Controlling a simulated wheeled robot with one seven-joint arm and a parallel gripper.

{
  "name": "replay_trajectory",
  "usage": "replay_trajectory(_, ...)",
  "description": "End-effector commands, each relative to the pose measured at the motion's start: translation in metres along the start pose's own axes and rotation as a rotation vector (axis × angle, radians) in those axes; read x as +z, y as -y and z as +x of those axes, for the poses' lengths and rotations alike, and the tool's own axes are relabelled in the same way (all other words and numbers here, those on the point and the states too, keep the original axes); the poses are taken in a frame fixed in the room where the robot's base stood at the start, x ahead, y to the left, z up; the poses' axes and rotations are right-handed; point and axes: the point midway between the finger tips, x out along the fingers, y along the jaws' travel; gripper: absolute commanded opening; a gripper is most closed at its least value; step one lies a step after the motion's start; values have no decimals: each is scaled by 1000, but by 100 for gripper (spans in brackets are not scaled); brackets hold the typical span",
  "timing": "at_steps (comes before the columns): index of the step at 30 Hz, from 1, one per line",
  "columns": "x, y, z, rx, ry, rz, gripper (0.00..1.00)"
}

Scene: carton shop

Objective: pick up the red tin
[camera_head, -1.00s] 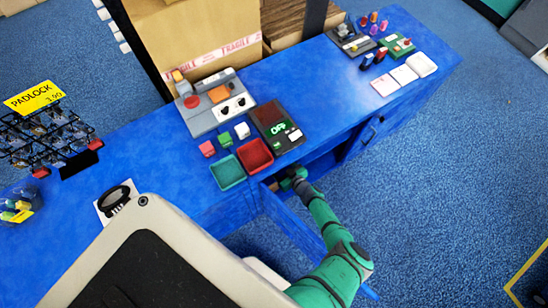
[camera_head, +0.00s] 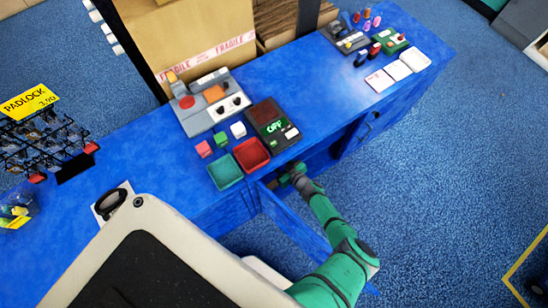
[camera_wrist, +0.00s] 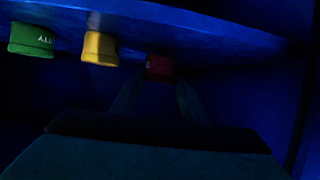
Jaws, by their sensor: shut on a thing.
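In the wrist view the red tin (camera_wrist: 159,66) is dark and sits between the fingertips of my gripper (camera_wrist: 158,80), which is shut on it. The tin is against or very near the blue shelf surface (camera_wrist: 215,38); a gap cannot be made out. A yellow tin (camera_wrist: 100,48) and a green tin (camera_wrist: 32,40) are in a row to its left, clear of the fingers. In the head view my gripper (camera_head: 287,180) is at the cabinet opening under the blue counter, its tips partly hidden; the red tin does not show there.
An open blue cabinet door (camera_head: 295,222) is close beside my forearm. The cabinet interior is dark and narrow. On the counter above are a red tray (camera_head: 251,154), a teal tray (camera_head: 225,171) and a card terminal (camera_head: 272,125).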

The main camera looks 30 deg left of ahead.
Motion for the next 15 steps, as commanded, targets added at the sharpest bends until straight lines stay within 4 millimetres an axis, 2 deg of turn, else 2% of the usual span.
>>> replay_trajectory(15,-43,0,-18,-1,-1,-1,16)
